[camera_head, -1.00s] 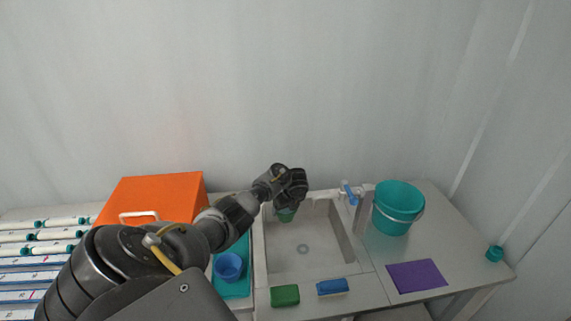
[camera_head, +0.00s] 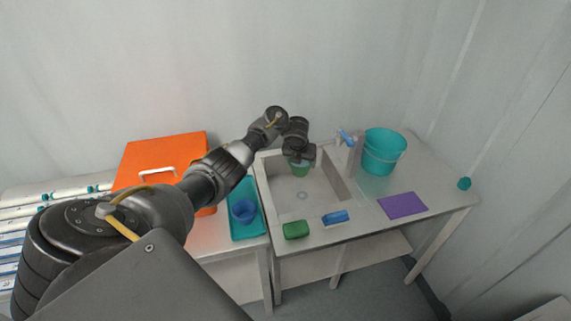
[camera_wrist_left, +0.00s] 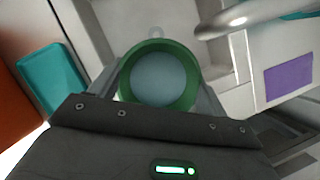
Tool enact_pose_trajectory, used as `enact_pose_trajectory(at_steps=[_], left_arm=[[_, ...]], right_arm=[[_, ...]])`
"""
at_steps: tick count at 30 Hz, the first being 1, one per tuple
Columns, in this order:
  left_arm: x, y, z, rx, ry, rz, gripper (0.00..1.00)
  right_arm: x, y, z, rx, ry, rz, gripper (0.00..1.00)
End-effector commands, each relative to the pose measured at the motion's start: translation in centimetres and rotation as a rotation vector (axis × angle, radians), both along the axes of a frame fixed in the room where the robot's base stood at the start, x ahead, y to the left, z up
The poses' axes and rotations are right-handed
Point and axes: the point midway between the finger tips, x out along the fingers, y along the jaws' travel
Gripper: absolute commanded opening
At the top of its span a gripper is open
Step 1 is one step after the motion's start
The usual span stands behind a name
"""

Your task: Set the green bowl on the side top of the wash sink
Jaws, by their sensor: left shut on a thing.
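The green bowl (camera_head: 300,169) hangs below my left gripper (camera_head: 299,158), over the back part of the wash sink's basin (camera_head: 318,196). In the left wrist view the bowl (camera_wrist_left: 160,78) shows a green rim and a pale bluish inside, and it sits between the two fingers, which are shut on it. The sink's side top (camera_head: 380,190) is the flat surface to the right of the basin. My right gripper is in neither view.
A teal bucket (camera_head: 383,152) and a purple cloth (camera_head: 402,205) lie on the side top. The tap (camera_head: 354,150) stands between basin and side top. A green sponge (camera_head: 296,230) and a blue brush (camera_head: 335,217) lie on the front rim. A blue bowl (camera_head: 243,211) sits on a teal tray (camera_head: 249,232).

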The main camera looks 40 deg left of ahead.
Motion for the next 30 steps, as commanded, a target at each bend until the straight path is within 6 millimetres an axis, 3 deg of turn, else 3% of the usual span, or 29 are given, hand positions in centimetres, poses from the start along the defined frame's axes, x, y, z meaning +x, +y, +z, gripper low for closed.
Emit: enact_pose_trajectory(at_steps=[11,20,26,30], left_arm=[[2.4,-8.1,2.2,0.003,-0.003,-0.459,0.41],[4.2,-18.4,6.9,0.013,-0.004,-1.065,0.41],[3.1,-24.4,8.9,0.014,-0.001,-1.436,0.41],[1.0,-27.7,9.0,0.015,0.002,-1.692,0.41]], right_arm=[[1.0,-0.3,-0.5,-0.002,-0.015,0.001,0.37],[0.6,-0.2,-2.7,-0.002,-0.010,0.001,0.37],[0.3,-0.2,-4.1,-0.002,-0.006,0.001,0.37],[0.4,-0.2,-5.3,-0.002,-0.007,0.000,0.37]])
